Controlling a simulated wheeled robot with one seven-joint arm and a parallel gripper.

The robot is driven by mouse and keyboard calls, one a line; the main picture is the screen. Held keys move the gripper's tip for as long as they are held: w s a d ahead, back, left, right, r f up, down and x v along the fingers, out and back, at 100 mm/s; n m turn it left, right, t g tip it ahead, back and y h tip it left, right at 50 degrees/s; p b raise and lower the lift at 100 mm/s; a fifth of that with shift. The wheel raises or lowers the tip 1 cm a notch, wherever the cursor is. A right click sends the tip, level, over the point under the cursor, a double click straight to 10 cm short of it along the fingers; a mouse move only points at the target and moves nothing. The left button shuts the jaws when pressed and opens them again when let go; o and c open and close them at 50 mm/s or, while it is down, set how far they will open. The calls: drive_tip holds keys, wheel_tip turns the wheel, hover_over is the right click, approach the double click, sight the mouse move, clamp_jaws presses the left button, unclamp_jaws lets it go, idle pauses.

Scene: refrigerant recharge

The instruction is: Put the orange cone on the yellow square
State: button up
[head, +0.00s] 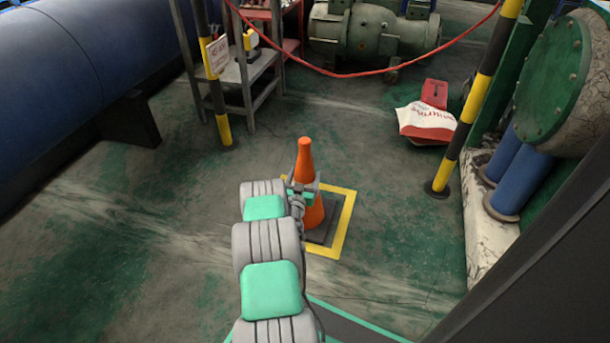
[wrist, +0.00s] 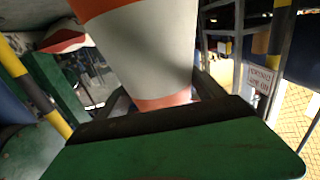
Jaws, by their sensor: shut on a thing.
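The orange cone (head: 304,160) stands upright in the head view, with its dark square base (head: 322,228) inside the yellow square outline (head: 346,222) on the floor. Whether the base touches the floor is hard to tell. My gripper (head: 303,186) is shut around the cone at mid-height, and my arm hides the cone's left side and the left part of the square. In the wrist view the cone's white band and orange parts (wrist: 150,55) fill the upper middle, close behind a green and black pad of my gripper.
A red chain (head: 340,74) hangs between striped posts (head: 470,110) at the back. A metal shelf (head: 245,75) stands at back left, a blue tank (head: 75,90) at left. A white and red sack (head: 427,122) lies at back right. The floor left of my arm is clear.

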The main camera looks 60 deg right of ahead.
drive_tip(key=shift+d+r, duration=0.1)
drive_tip(key=shift+r, duration=0.1)
drive_tip(key=o, duration=2.1)
drive_tip(key=shift+f, duration=0.2)
drive_tip(key=shift+c, duration=0.2)
